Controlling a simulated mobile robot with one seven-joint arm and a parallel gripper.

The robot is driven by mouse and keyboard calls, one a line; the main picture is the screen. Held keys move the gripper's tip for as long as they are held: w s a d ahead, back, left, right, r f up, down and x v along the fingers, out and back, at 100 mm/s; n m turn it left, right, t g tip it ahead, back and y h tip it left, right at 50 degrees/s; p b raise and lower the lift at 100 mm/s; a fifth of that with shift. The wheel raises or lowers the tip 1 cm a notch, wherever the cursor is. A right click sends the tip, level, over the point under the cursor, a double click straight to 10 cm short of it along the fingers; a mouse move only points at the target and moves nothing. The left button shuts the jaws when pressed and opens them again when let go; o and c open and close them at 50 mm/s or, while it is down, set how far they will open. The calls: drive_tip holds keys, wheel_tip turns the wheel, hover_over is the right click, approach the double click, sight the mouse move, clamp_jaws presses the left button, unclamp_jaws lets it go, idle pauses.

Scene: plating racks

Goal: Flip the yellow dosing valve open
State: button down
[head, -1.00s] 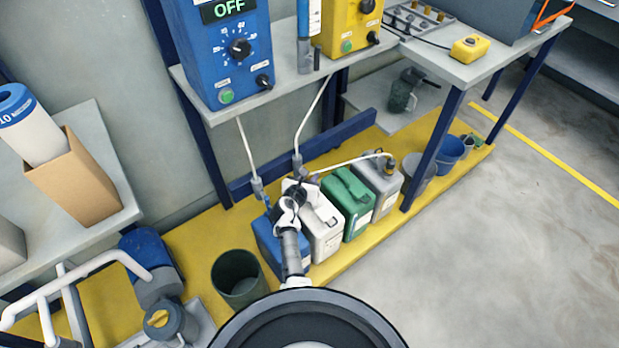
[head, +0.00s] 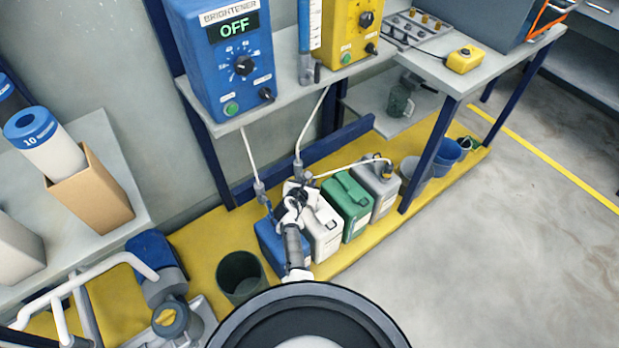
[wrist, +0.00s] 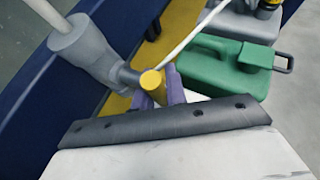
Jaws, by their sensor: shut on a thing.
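The yellow valve handle (wrist: 151,80) shows as a short yellow stub at the end of a thin grey pipe in the wrist view. That pipe joins a grey fitting (wrist: 84,48) with a white hose rising from it. My gripper (wrist: 160,84) has its purple fingers at the yellow handle and is shut on it. The finger on the near side is partly hidden by the handle. In the head view my gripper (head: 295,194) is above the blue and white jugs, and it hides the handle there.
A blue jug (head: 272,241), a white jug (head: 323,228), a green jug (head: 348,207) and a grey jug (head: 380,190) stand in a row on the yellow platform. White hoses run up towards the bench. A dark bucket (head: 240,276) stands at the left. The floor at right is clear.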

drive_tip(key=c, duration=1.7)
unclamp_jaws()
drive_tip(key=p+v, duration=0.2)
drive_tip(key=v, duration=1.2)
drive_tip(key=shift+w, duration=0.1)
